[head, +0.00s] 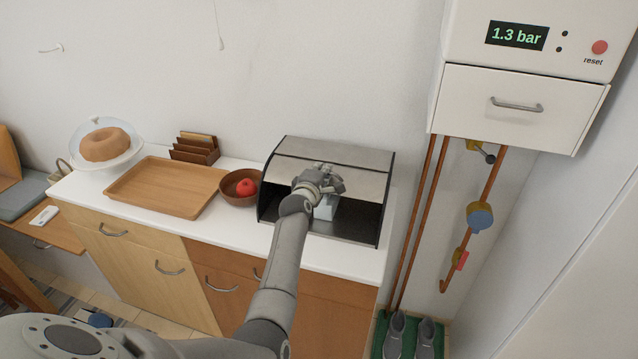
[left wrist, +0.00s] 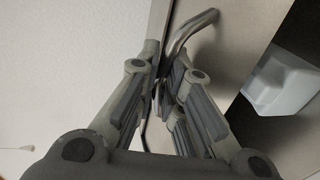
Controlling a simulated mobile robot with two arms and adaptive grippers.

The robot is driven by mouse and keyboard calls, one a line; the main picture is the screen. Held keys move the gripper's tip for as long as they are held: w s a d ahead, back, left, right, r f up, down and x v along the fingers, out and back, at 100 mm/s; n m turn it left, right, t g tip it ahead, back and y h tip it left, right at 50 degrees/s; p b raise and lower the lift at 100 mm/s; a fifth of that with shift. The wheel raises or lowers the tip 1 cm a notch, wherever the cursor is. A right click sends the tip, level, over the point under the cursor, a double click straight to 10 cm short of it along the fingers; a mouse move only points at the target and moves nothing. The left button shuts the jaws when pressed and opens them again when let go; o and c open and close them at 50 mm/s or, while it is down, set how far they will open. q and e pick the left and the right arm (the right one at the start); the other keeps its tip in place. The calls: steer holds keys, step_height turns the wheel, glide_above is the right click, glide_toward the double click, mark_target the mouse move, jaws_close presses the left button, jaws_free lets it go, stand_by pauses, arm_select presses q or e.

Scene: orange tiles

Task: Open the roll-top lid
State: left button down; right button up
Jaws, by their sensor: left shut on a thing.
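The roll-top box (head: 345,154) stands on the right part of the white counter, with dark side walls and a metallic grey lid. Its lid (head: 290,165) is partly raised, and the lower front is open onto a dark interior. My left gripper (head: 322,180) is at the lid's front, reaching in from below. In the left wrist view its fingers (left wrist: 163,85) are shut on the lid's bent metal handle (left wrist: 192,30). A pale box-like thing (head: 326,208) sits inside, partly hidden by my arm; it also shows in the left wrist view (left wrist: 283,83). My right gripper is not in view.
A brown bowl (head: 232,196) with a red fruit (head: 247,187) stands close left of the roll-top box. Farther left are a wooden tray (head: 150,190), a letter rack (head: 195,152) and a domed cake (head: 104,145). Copper pipes (head: 420,215) run down the wall at right.

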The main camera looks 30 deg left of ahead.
mark_target(325, 162)
arm_select(q)
steer(key=shift+w+a+r, duration=0.15)
steer(key=shift+w+r, duration=0.1)
steer(key=shift+w, duration=0.3)
steer(key=shift+w+a+r, duration=0.2)
steer(key=shift+w+r, duration=0.05)
steer(key=shift+w, duration=0.3)
steer(key=shift+w+a+r, duration=0.15)
steer(key=shift+w+r, duration=0.1)
steer(key=shift+w, duration=0.3)
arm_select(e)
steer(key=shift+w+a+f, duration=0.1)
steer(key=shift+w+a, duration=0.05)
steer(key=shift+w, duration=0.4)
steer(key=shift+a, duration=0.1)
arm_select(q)
steer(key=c, duration=1.8)
jaws_free()
steer(key=shift+f, duration=0.1)
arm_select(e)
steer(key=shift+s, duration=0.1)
arm_select(q)
steer(key=shift+s+d, duration=0.1)
steer(key=shift+s, duration=0.05)
steer(key=shift+s+d, duration=0.1)
steer(key=shift+s, duration=0.15)
steer(key=shift+v, duration=3.4)
